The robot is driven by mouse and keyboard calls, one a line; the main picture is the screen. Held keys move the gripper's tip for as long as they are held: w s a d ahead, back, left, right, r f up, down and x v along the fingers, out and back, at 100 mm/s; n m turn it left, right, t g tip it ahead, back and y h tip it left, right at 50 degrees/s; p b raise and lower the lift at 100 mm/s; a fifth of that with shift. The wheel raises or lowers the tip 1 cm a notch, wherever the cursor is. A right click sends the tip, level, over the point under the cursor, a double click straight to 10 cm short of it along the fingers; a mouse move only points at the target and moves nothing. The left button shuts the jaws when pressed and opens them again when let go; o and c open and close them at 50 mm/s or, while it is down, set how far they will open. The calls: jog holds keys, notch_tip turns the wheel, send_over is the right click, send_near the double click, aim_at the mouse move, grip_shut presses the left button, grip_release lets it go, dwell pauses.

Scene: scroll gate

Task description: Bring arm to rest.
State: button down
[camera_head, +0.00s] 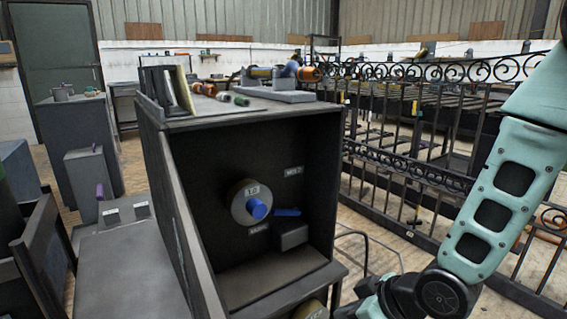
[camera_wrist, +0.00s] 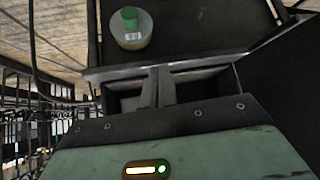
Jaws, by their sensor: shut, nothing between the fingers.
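My gripper (camera_wrist: 160,72) shows in the wrist view with its two dark fingers together and nothing between them. Its fingertips lie over the edge of a dark cabinet surface, apart from the green-knobbed round dial (camera_wrist: 131,38) ahead of them. In the head view my teal arm (camera_head: 497,205) comes down along the right side and bends near the bottom edge. The fingers cannot be made out in that view.
A dark open cabinet (camera_head: 180,200) stands close ahead, with a blue-knobbed dial (camera_head: 240,203) and a small dark box (camera_head: 289,233) inside. Tools and a grey fixture (camera_head: 272,92) lie on top. A black scrollwork iron gate (camera_head: 400,165) runs behind my arm. Wooden floor shows between them.

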jog(key=s+d+r+m+g+h, duration=0.1)
jog(key=s+r+g+h, duration=0.3)
jog(key=s, duration=0.5)
jog(key=s+d+r+m+g+h, duration=0.1)
jog(key=s+r+h, duration=0.1)
jog(key=s+r, duration=0.6)
notch_tip(320, 180, up, 27)
jog(key=s+p, duration=0.1)
jog(key=p, duration=2.7)
jog(key=shift+s+d, duration=0.15)
jog(key=shift+f, duration=0.1)
